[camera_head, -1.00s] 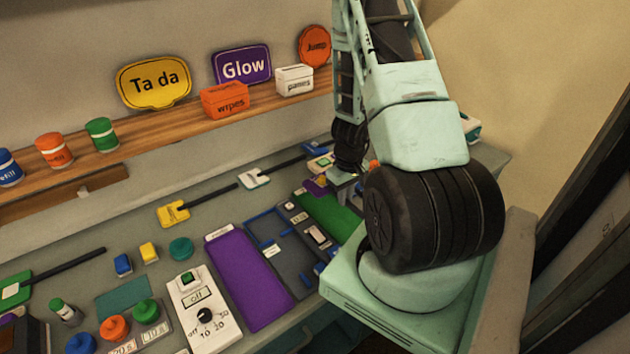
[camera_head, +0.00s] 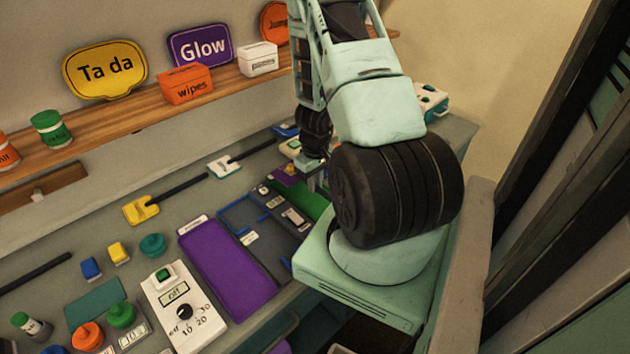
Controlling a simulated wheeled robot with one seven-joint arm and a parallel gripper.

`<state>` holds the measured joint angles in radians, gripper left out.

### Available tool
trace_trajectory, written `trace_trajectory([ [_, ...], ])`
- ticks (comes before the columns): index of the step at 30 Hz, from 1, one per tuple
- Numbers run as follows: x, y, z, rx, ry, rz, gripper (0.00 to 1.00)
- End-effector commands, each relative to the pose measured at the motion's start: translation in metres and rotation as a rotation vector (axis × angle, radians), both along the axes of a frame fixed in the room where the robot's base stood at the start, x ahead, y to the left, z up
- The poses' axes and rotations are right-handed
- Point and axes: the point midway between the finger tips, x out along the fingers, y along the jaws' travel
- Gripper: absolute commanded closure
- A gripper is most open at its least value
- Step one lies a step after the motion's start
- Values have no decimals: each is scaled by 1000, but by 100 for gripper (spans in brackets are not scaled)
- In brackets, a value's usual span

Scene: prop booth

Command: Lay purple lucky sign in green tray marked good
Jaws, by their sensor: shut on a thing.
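A small purple piece, which looks like the lucky sign (camera_head: 285,178), shows just left of and below my gripper (camera_head: 314,167); its lettering cannot be read. My gripper is at the far part of the counter, small and partly hidden by my own arm. It is shut on the purple sign, though the fingertips' contact is hard to make out. The green tray (camera_head: 317,207) lies just in front of the gripper, at the right end of the row of trays. My arm hides its right part, and no marking on it can be read.
A purple tray (camera_head: 226,270) and a dark grey tray (camera_head: 267,262) lie left of the green one. A white timer box (camera_head: 177,308) stands nearer. Yellow (camera_head: 140,209) and white (camera_head: 224,166) paddles with black handles lie behind. A shelf (camera_head: 120,123) runs along the wall.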

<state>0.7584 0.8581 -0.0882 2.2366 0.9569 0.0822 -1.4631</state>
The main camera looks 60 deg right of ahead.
Motion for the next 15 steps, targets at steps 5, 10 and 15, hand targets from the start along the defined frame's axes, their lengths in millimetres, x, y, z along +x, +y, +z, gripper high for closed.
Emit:
trace_trajectory([
  [5, 0, 0, 0, 0, 0, 0, 100],
  [10, 0, 0, 0, 0, 0, 1, 100],
  [15, 0, 0, -3, 0, 0, 2, 100],
])
